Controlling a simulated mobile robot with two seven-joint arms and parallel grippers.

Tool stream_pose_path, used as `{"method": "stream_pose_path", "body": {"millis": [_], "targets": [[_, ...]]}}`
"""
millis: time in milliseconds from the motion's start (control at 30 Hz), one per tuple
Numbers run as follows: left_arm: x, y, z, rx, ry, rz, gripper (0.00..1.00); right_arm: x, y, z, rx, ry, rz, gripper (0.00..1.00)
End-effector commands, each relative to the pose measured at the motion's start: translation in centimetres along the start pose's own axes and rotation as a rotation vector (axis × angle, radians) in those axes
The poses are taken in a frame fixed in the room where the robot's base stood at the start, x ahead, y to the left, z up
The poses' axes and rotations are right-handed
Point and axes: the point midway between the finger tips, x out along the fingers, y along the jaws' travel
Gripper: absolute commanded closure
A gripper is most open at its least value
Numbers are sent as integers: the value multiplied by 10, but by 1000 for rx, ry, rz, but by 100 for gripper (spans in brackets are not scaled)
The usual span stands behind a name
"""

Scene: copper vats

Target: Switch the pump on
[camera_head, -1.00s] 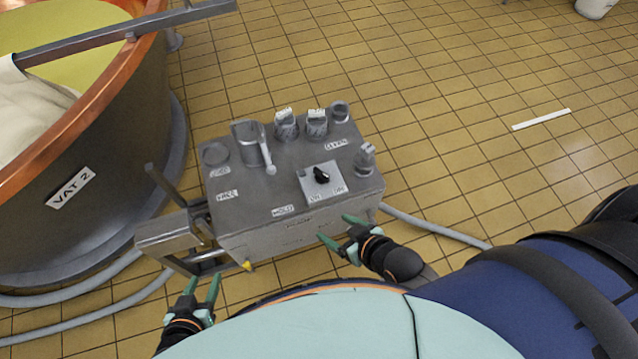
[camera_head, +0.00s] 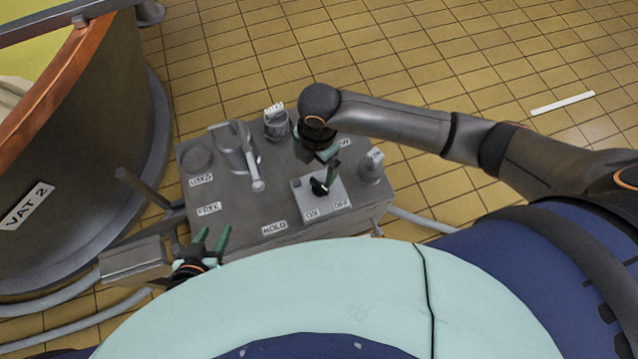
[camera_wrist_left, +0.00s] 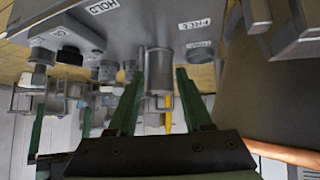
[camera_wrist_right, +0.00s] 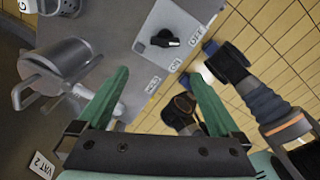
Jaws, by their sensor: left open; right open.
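The pump switch is a black knob (camera_head: 319,187) on a pale square plate (camera_head: 334,190) with ON and OFF labels along its near edge. I cannot tell which label the knob points to. It also shows in the right wrist view (camera_wrist_right: 165,39), ahead of the fingers. My right gripper (camera_head: 328,166) is open and empty, over the cart top close to the knob; one finger overlaps it in the head view, and contact cannot be told. My left gripper (camera_head: 213,238) is open and empty at the cart's near left edge.
The grey cart (camera_head: 240,205) also bears a metal jug (camera_head: 232,145), a capped canister (camera_head: 276,122) and a small jar (camera_head: 371,165). My right arm hides part of its far side. A copper vat (camera_head: 95,120) stands left. Hoses lie on the tiled floor.

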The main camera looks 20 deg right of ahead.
Motion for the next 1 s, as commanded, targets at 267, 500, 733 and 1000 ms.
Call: {"method": "stream_pose_path", "body": {"millis": [267, 500, 733, 1000], "targets": [[3, 2, 3, 0, 1, 6, 50, 12, -5, 12, -55, -39, -46, 0], [10, 9, 10, 0, -3, 22, 50, 61, -7, 14, -52, -38, -44, 0], [18, 13, 12, 5, -7, 35, 50, 102, -8, 15, -53, -38, -42, 0], [21, 14, 4, 11, 7, 40, 50, 122, -8, 17, -53, -39, -39, 0]]}}
